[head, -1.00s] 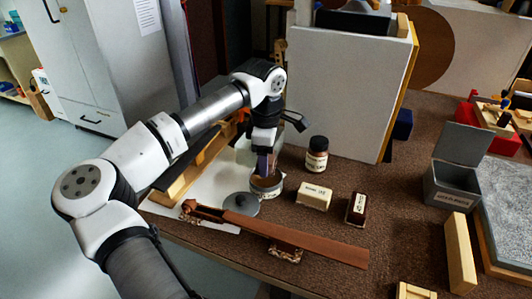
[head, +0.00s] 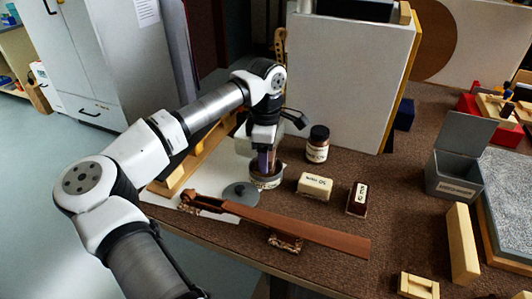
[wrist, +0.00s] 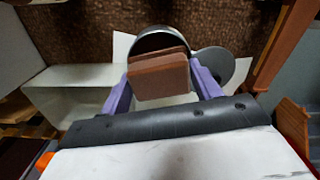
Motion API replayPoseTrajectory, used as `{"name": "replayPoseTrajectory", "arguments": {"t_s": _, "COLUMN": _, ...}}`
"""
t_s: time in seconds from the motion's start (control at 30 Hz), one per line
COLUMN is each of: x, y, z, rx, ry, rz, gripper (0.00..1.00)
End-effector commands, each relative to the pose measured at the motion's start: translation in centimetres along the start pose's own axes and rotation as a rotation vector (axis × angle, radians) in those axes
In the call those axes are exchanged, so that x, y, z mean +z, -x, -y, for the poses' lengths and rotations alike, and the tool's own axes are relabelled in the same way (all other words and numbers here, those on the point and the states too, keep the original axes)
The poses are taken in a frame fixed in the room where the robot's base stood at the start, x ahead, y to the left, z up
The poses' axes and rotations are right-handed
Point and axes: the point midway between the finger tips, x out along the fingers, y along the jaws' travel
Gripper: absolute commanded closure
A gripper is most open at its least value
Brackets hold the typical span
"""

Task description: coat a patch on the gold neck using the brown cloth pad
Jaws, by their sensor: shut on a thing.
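My gripper (head: 266,163) is shut on the brown cloth pad (wrist: 158,78), which sits between its purple fingers in the wrist view. In the head view the fingers point down over the open round tin (head: 266,182) and hide the pad. The tin also shows behind the pad in the wrist view (wrist: 150,42); I cannot tell whether the pad touches its contents. The neck (head: 310,232) looks reddish brown rather than gold. It lies across the front of the bench, scroll at left, on a small support (head: 285,243), apart from my gripper.
A grey lid (head: 241,194) lies between tin and neck. A dark-capped bottle (head: 317,147), a cream block (head: 314,186) and a dark labelled block (head: 357,198) stand right of the tin. A grey open box (head: 455,180) is farther right. A grey panel (head: 345,85) rises behind.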

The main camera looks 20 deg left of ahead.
Motion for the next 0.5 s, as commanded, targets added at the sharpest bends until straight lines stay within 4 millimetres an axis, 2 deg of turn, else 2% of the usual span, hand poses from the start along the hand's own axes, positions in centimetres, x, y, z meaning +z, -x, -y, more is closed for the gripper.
{"name": "replayPoseTrajectory", "arguments": {"t_s": 0.5, "x": 0.00, "y": -0.62, "z": 0.00, "rx": 0.000, "ry": 0.000, "rz": 0.000, "gripper": 0.55}}
